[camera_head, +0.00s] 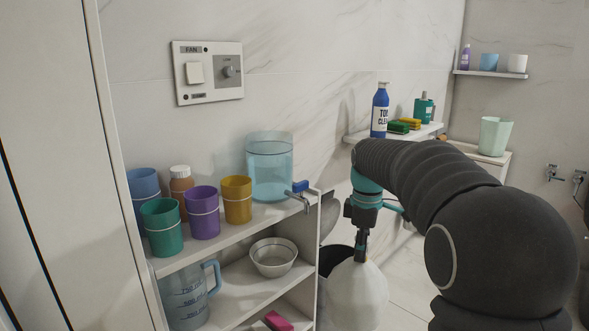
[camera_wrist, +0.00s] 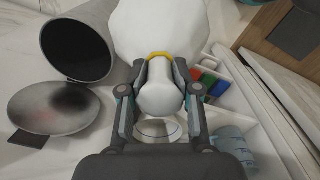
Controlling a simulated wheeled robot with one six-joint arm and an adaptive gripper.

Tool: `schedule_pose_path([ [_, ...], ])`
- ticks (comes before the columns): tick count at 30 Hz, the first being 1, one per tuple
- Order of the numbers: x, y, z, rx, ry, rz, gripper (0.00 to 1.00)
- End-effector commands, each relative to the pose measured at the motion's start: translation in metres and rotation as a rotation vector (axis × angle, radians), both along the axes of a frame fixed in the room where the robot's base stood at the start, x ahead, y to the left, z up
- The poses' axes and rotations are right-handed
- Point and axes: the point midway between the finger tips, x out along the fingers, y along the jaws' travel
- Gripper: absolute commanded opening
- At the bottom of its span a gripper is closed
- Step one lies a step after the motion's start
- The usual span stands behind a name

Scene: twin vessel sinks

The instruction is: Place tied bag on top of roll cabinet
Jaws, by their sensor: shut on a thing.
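My gripper (camera_head: 361,255) is shut on the gathered neck of a white tied bag (camera_head: 357,298). The bag hangs below the fingers, just right of the open shelf unit. In the wrist view, the bag (camera_wrist: 160,30) fills the top middle, with its pale neck and a yellow tie between the fingers of my gripper (camera_wrist: 160,75). A low white cabinet (camera_head: 488,177) stands at the back right with a pale green cup on it; I cannot tell for certain that it is the roll cabinet. My arm hides part of its front.
The shelf unit (camera_head: 225,238) holds several cups, a blue clear dispenser (camera_head: 270,168), a bowl (camera_head: 273,257) and a jug (camera_head: 188,294). A dark bin (camera_wrist: 75,45) with a round lid (camera_wrist: 52,105) stands beside the bag. A wall ledge (camera_head: 428,131) holds bottles and sponges.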

Motion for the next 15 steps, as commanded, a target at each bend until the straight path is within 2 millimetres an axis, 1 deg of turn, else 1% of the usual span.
schedule_pose_path([
  [3,0.01,0.0,-0.021,0.0,0.003,-0.187,0.0],
  [8,0.02,0.0,-0.058,-0.001,0.005,-0.445,0.0],
  [14,0.025,0.0,-0.117,-0.003,0.006,-0.768,0.0],
  [15,0.024,0.0,-0.132,-0.003,0.008,-0.832,0.0],
])
